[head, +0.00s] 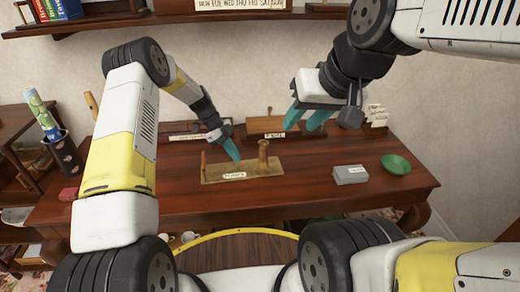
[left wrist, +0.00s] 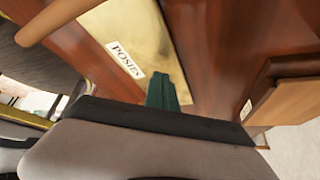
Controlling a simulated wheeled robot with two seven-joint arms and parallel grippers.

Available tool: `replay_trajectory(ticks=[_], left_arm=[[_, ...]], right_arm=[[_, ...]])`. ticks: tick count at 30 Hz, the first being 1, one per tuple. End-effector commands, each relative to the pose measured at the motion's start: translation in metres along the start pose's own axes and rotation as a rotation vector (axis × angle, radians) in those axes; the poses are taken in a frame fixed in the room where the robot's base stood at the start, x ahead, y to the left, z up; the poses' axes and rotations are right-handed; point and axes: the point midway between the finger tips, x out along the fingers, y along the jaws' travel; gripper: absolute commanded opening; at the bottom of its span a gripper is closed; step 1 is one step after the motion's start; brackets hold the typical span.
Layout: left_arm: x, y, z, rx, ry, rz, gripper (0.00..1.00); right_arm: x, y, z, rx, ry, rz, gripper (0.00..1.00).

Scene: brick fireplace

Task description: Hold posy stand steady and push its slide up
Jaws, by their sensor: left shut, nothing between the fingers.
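The posy stand has a flat brass plate (head: 222,175) with a "POSIES" label, lying on the dark wooden table. A thin wooden post (head: 203,165) stands at its left end and a thicker wooden post (head: 263,157) with a wider top at its right part. I cannot tell which part is the slide. My left gripper (head: 235,156) is shut and empty, its teal fingertips pointing down over the plate between the posts. In the left wrist view the teal fingers (left wrist: 163,92) show against the brass plate (left wrist: 110,30). My right gripper (head: 303,127) is open and empty, raised behind and right of the stand.
A wooden box (head: 283,133) with a label stands behind the stand. A grey block (head: 350,175) and a green dish (head: 396,164) sit to the right, a red block (head: 68,194) at the far left. The table front is mostly clear.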

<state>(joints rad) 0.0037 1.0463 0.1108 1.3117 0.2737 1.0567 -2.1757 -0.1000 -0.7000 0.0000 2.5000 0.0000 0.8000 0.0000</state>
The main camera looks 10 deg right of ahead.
Motion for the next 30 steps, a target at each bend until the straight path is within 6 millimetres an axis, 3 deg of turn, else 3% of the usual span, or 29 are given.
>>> replay_trajectory(ticks=[30], left_arm=[[0.015, 0.0, 0.009, 0.0, 0.0, 0.0, 0.0]], right_arm=[[0.0, 0.0, 0.0, 0.0, 0.0, 0.0, 0.36]])
